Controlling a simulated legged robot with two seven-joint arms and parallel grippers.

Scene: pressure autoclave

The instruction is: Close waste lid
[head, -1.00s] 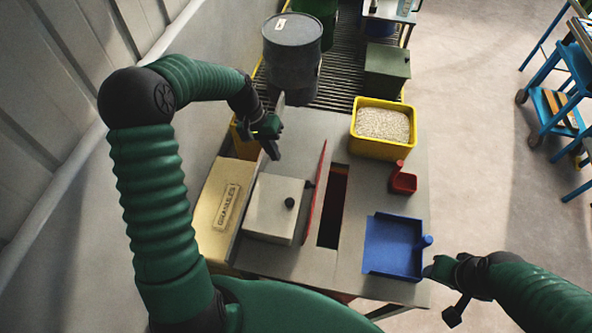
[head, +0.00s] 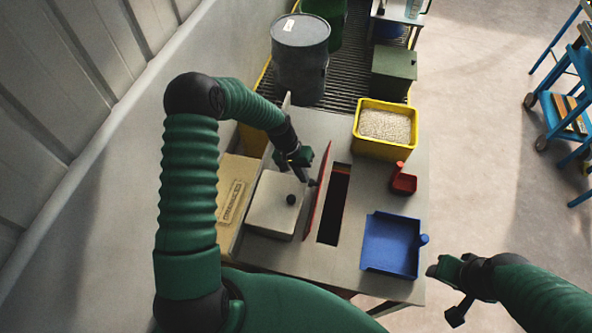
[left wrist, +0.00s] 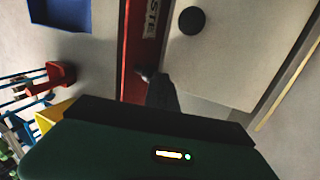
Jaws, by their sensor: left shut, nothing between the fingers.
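The waste lid is a thin red panel (head: 319,190) standing up, a little tilted, along the left side of a dark slot (head: 335,205) in the grey bench top. In the left wrist view the lid (left wrist: 146,45) shows its red face with a partly visible white label. My left gripper (head: 308,181) is shut and empty, its fingertips close to the left face of the lid. In the left wrist view the fingertips (left wrist: 148,76) are at the lid's face; I cannot tell whether they touch. My right gripper (head: 447,285) hangs past the bench's right front corner, its fingers unclear.
A pale box with a black knob (head: 275,204) stands left of the lid, close to my left gripper. A blue tray (head: 392,244), a red scoop (head: 403,182) and a yellow bin of granules (head: 385,128) lie right of the slot. A grey drum (head: 299,55) stands behind.

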